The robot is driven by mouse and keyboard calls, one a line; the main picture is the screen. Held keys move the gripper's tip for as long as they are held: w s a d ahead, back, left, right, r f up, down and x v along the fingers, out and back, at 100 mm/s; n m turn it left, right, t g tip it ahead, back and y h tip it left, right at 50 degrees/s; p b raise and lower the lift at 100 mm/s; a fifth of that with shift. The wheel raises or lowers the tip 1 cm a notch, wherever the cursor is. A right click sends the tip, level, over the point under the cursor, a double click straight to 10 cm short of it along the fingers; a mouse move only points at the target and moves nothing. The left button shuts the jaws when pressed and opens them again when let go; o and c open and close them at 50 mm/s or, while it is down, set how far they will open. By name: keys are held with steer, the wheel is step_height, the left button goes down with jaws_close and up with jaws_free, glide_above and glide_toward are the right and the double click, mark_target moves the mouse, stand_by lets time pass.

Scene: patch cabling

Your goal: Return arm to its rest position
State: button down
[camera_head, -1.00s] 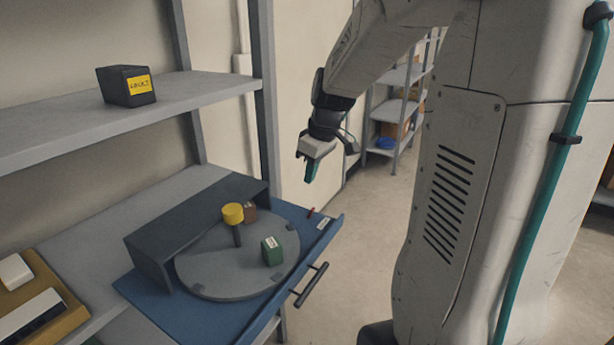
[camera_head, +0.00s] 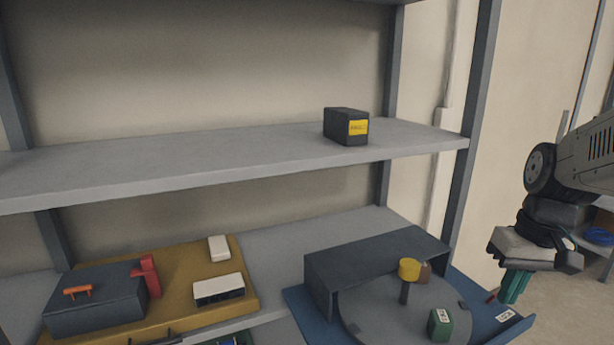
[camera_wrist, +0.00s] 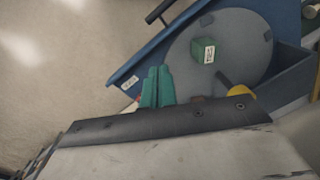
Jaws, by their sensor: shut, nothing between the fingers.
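My gripper (camera_head: 515,287) is at the right of the head view, its teal fingers pointing down in the air, just right of the blue tray (camera_head: 478,318). The fingers are together and hold nothing. In the wrist view the fingers of my gripper (camera_wrist: 157,84) show side by side, with the blue tray (camera_wrist: 135,70) beyond them. A grey round plate (camera_head: 375,322) lies on the tray, carrying a green box (camera_head: 440,323) and a yellow-topped post (camera_head: 409,270). The green box also shows in the wrist view (camera_wrist: 204,50).
A black box with a yellow label (camera_head: 345,126) stands on the upper shelf (camera_head: 230,160). At lower left, an ochre board (camera_head: 190,262) bears a dark box (camera_head: 95,300) and white blocks. A dark cover (camera_head: 375,260) stands over the plate's back. Open floor lies right of the shelving.

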steer(key=s+a+r+n+t+h, duration=0.1)
steer(key=s+a+r, duration=0.2)
steer(key=s+a, duration=0.6)
steer(key=s, duration=0.3)
steer(key=shift+s+a+r, duration=0.15)
steer(key=shift+a+r, duration=0.15)
